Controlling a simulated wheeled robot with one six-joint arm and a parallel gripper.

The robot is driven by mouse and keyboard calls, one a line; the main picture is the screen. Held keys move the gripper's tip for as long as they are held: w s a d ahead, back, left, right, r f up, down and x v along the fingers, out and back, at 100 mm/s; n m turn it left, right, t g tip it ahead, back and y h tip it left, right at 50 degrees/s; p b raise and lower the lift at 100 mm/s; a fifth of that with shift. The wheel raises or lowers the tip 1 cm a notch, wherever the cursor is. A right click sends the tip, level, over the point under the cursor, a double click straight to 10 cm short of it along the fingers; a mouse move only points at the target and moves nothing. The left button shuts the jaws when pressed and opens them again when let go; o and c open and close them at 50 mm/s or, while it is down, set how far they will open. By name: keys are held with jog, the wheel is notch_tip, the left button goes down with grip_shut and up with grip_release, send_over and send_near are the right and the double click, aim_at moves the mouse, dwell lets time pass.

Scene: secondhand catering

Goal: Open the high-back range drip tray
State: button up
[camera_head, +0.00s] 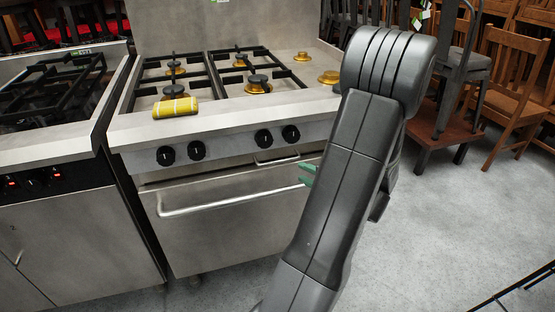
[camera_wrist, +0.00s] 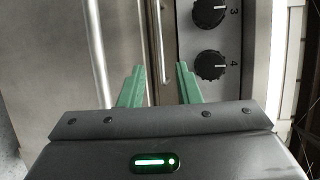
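The high-back range (camera_head: 220,150) is a steel cooker with several burners, dark knobs and an oven door. The drip tray shows as a narrow front strip with a thin bar handle (camera_head: 277,160) between the knobs and the oven door, and it looks shut. In the wrist view the handle (camera_wrist: 161,40) runs up the picture, in line with the gap between my fingers. My gripper (camera_wrist: 160,72) is open and empty, its green fingertips near the handle's lower end; contact cannot be told. In the head view the green fingers (camera_head: 306,174) show partly behind my arm.
The oven door's long bar handle (camera_head: 240,190) lies below the tray; it also shows left of my fingers in the wrist view (camera_wrist: 98,50). Another cooker (camera_head: 60,130) stands left. Chairs (camera_head: 510,75) stand right; floor (camera_head: 450,230) is clear.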

aim_at(280, 161)
jog(key=x, duration=1.2)
grip_shut()
jog(key=shift+b, duration=0.3)
